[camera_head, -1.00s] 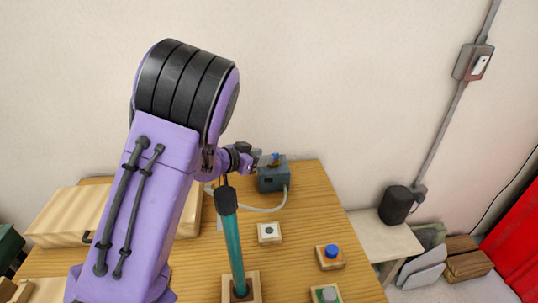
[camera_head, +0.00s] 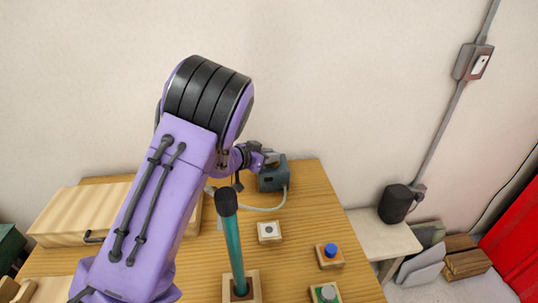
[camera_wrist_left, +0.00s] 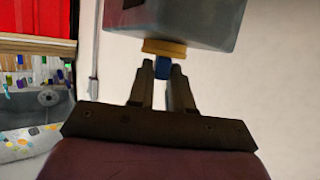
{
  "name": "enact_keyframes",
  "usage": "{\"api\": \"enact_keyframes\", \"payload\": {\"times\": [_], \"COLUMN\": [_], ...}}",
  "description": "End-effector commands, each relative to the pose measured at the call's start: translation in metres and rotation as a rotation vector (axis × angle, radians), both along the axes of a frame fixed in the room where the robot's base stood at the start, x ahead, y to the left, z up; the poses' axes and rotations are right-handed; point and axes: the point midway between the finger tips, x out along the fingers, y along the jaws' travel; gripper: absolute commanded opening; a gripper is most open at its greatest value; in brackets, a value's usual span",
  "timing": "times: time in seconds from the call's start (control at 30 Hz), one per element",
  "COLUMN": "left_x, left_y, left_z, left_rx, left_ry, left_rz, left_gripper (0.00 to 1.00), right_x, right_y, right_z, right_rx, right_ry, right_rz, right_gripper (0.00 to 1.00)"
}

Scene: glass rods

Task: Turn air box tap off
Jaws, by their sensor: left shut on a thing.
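The air box (camera_head: 271,180) is a small grey-blue box at the back of the wooden table, near the wall. It fills the top of the left wrist view (camera_wrist_left: 205,18), with a brass-coloured collar (camera_wrist_left: 164,48) and a blue tap (camera_wrist_left: 162,70) on it. My left gripper (camera_head: 270,158) is at the upper part of the box. In the left wrist view, its two fingers (camera_wrist_left: 163,76) are shut on the blue tap, one on each side. In the head view the tap is largely hidden by the gripper. My right gripper is not in view.
A teal rod with a black top (camera_head: 233,240) stands upright in a wooden base in front. A wooden box (camera_head: 70,216) lies at left. A pale hose runs from the air box.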

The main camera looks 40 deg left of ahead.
Motion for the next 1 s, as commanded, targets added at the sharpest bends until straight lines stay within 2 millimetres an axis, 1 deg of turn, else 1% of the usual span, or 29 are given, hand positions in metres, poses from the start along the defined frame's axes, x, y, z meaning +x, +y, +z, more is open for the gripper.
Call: {"api": "enact_keyframes", "payload": {"times": [0.17,0.5,0.8,1.0], "left_x": [0.000,0.002,0.004,0.004], "left_y": [0.002,0.006,0.007,0.008], "left_z": [0.003,0.003,0.001,0.001], "left_rx": [-0.003,0.000,0.000,0.000], "left_ry": [-0.001,-0.001,-0.001,-0.002], "left_rz": [-0.074,-0.329,-0.523,-0.598], "left_gripper": [0.00,0.00,0.00,0.00], "right_x": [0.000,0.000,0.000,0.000], "right_y": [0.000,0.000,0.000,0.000], "right_z": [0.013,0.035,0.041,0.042], "right_rx": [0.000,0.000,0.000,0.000], "right_ry": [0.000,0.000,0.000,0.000], "right_rz": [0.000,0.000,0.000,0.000], "right_gripper": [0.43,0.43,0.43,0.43]}}
